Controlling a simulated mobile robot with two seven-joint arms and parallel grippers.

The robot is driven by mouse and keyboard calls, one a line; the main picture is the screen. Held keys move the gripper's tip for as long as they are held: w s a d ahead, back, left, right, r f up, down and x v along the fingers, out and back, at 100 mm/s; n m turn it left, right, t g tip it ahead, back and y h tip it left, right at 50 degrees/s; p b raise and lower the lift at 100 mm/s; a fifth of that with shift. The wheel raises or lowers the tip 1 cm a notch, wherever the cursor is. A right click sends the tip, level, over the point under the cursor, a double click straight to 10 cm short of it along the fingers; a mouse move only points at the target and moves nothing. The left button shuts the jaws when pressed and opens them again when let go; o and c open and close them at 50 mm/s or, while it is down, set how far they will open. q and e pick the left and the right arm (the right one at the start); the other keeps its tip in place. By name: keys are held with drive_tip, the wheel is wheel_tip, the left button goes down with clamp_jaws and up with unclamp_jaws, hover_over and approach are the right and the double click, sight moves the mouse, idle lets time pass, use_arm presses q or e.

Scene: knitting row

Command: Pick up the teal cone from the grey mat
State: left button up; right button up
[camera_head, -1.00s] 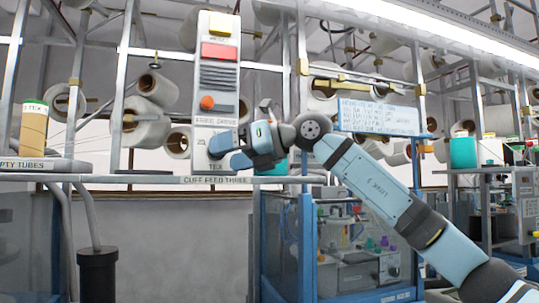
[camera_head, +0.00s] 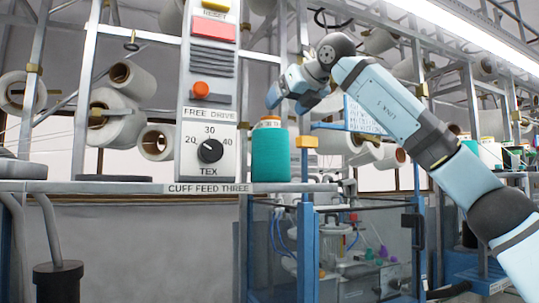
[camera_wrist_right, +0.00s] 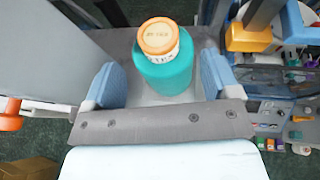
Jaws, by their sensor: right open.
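The teal cone (camera_head: 270,155) stands upright on the shelf, right of the dial panel, with an orange-and-white top. In the right wrist view the teal cone (camera_wrist_right: 165,76) appears between my two blue fingers, with bare space on both sides. The grey mat (camera_wrist_right: 121,43) shows around it there. My right gripper (camera_head: 290,98) is open and empty. In the head view its fingertips are above and slightly right of the cone's top, apart from it. My left gripper is not in view.
A control panel (camera_head: 208,110) with a dial and orange button stands close left of the cone. The shelf edge (camera_head: 120,187) runs along the front. A yellow-capped blue post (camera_head: 306,143) rises on the right. White yarn cones (camera_head: 118,115) hang behind on the frame.

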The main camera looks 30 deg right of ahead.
sight(272, 119)
drive_tip(key=x, duration=0.2)
drive_tip(key=shift+w+a+p, duration=0.15)
drive_tip(key=shift+w+p, duration=0.2)
drive_tip(key=x, duration=0.4)
drive_tip(key=shift+f+p, duration=0.1)
drive_tip(key=shift+p, duration=0.3)
drive_tip(key=shift+w+f, duration=0.15)
drive_tip(key=shift+w, duration=0.05)
drive_tip(key=shift+s, duration=0.2)
drive_tip(key=shift+c, duration=1.1)
drive_tip(key=c, duration=1.1)
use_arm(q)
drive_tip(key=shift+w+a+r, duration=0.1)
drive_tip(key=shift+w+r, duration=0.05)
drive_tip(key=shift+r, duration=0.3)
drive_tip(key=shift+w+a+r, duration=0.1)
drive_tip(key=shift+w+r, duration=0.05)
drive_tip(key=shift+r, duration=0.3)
use_arm(e)
drive_tip(key=shift+c, duration=0.9)
